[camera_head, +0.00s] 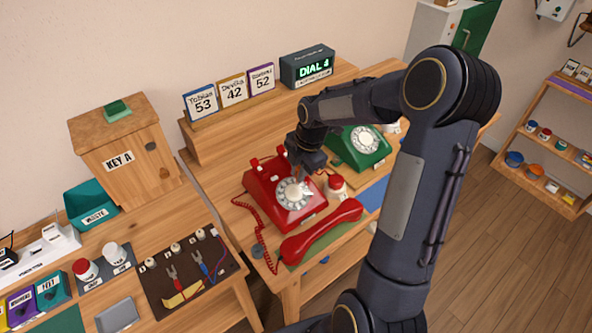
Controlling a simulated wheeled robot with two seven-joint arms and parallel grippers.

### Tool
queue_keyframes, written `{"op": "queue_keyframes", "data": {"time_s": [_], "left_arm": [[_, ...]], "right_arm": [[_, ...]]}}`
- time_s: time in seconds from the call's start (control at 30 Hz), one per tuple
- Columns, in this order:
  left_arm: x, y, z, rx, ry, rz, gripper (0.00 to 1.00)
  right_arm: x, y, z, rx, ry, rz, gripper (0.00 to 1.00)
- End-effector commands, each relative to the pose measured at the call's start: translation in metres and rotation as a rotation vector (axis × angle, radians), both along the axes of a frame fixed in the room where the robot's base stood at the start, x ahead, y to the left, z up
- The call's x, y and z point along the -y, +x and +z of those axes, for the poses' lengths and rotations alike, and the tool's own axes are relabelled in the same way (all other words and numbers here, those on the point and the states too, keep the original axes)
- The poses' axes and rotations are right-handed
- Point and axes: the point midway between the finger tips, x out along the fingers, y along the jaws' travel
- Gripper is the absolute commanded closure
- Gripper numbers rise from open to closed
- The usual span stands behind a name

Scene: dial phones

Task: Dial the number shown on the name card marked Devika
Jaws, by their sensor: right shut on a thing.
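The name cards stand in a wooden rack at the back. The Devika card (233,91) reads 42, between Tobias (201,101), 53, and a purple-edged card (262,79), 52. The red phone (263,187) sits on the table with its white dial (292,193) facing up. Its handset (321,229) lies off the phone, in front of it. My right gripper (303,177) is down at the dial's upper right side, shut on a white part of it; the fingertips are small and partly hidden. My left gripper is out of view.
A dark display (308,66) shows green DIAL and a character like 4. A green phone (360,147) stands to the right, partly behind my right arm. A red-and-white jar (336,186) is close beside the red phone. A coiled red cord (265,240) hangs at its left.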

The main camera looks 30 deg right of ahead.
Motion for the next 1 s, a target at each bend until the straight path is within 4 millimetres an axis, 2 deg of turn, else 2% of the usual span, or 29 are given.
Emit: {"op": "queue_keyframes", "data": {"time_s": [1.0], "left_arm": [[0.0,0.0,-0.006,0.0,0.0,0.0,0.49]], "right_arm": [[0.008,-0.013,-0.006,0.0,-0.001,-0.001,1.0]]}}
